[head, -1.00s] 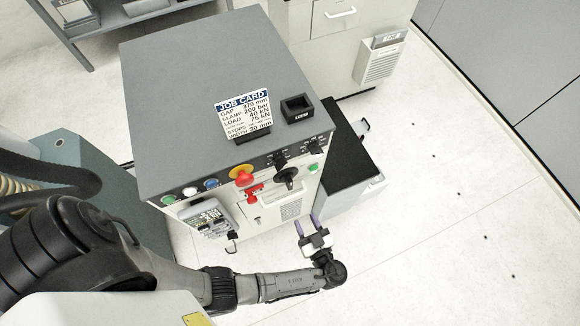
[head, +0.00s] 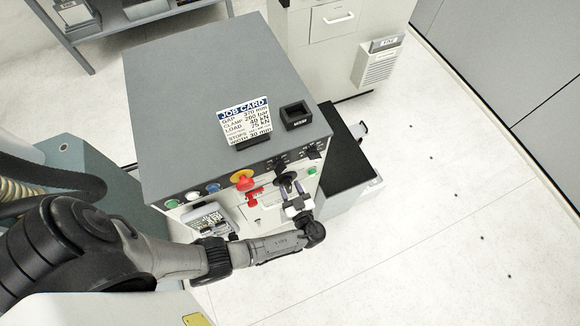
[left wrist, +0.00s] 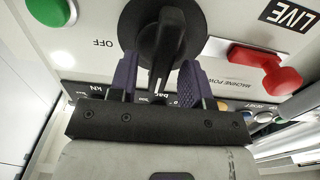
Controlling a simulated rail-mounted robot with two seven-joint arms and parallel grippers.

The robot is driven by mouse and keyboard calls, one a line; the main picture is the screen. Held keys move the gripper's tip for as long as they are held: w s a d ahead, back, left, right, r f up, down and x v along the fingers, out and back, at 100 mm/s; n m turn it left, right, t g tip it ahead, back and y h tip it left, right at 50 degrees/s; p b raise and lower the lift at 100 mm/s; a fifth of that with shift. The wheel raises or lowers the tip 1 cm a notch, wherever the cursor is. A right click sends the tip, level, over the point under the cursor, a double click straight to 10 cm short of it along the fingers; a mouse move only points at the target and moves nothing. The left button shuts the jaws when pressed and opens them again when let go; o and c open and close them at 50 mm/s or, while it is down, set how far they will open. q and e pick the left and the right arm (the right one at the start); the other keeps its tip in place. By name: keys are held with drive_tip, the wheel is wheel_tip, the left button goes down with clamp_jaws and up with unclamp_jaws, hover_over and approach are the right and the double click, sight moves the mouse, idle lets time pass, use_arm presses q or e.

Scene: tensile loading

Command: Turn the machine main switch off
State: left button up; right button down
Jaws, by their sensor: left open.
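The main switch is a black round rotary knob (head: 284,177) on the front of the grey machine cabinet (head: 215,70). In the left wrist view the knob (left wrist: 165,30) fills the top centre, with its grip bar between my fingers and the word OFF to its left. My left gripper (head: 291,186) is open in front of the knob. Its purple fingers (left wrist: 157,78) stand on both sides of the bar; I cannot tell whether they touch it. My right gripper is not in view.
A red handle (left wrist: 268,68) sits close beside the knob, near MACHINE POWER and LIVE labels. A red-and-yellow emergency button (head: 243,180) and coloured buttons line the panel's top edge. A job card (head: 245,120) stands on the cabinet. Clear floor lies to the right.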

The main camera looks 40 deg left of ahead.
use_arm(q)
drive_tip(key=shift+w+a, duration=0.1)
drive_tip(key=shift+a, duration=0.1)
clamp_jaws()
idle(0.4)
